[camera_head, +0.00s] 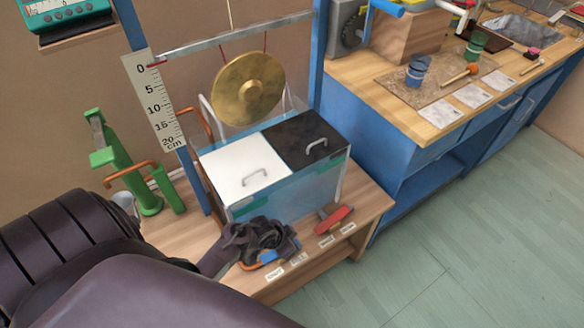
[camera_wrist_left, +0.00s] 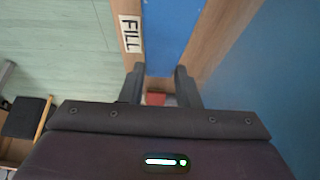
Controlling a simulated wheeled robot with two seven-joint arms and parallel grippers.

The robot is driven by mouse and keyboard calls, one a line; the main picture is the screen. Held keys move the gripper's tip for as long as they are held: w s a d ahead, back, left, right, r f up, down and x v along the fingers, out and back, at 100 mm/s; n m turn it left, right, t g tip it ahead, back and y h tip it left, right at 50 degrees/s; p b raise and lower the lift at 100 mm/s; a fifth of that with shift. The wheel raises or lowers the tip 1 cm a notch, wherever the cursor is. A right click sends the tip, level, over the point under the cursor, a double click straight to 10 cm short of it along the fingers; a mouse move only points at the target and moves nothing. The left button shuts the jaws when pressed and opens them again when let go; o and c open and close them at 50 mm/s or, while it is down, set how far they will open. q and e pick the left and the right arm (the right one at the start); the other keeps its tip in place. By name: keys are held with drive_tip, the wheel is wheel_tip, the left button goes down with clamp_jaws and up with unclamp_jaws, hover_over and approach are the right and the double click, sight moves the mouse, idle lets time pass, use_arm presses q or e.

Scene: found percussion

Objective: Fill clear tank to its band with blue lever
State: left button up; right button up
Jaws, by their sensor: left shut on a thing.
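The clear tank (camera_head: 300,195) stands on a wooden bench under a white lid and a black lid, each with a handle. The blue lever (camera_head: 270,257) lies in front of the tank, mostly hidden by my left gripper (camera_head: 262,242). In the left wrist view the blue lever (camera_wrist_left: 167,30) runs between the two fingers of my left gripper (camera_wrist_left: 160,72), which is shut on it. A "FILL" label (camera_wrist_left: 130,33) lies beside it. My right gripper is not in view.
A red lever (camera_head: 335,217) lies right of my left gripper, with small labels (camera_head: 326,241) in front. A gong (camera_head: 248,88) hangs above the tank beside a centimetre scale (camera_head: 154,100). A green pump-like stand (camera_head: 130,170) is at left. The blue workbench (camera_head: 400,145) stands right.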

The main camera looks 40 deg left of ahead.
sight(268, 257)
use_arm(q)
drive_tip(key=shift+s+a+r+t+h, duration=0.15)
drive_tip(key=shift+t+h, duration=0.1)
drive_tip(key=shift+t, duration=0.25)
drive_tip(key=shift+s+r+t+h, duration=0.15)
drive_tip(key=shift+t+h, duration=0.1)
drive_tip(key=shift+t, duration=0.25)
drive_tip(key=shift+s+a+r+t+h+b, duration=0.1)
drive_tip(key=shift+s+r+t+h+b, duration=0.2)
drive_tip(key=shift+t, duration=0.55)
drive_tip(key=shift+s+a+r+t+h+b, duration=0.1)
drive_tip(key=shift+r+t+h+b, duration=0.2)
drive_tip(key=shift+t, duration=0.55)
drive_tip(key=o, duration=1)
drive_tip(key=v, duration=0.7)
drive_tip(key=shift+s+a+r, duration=0.1)
drive_tip(key=shift+s+r, duration=0.05)
drive_tip(key=shift+s, duration=0.15)
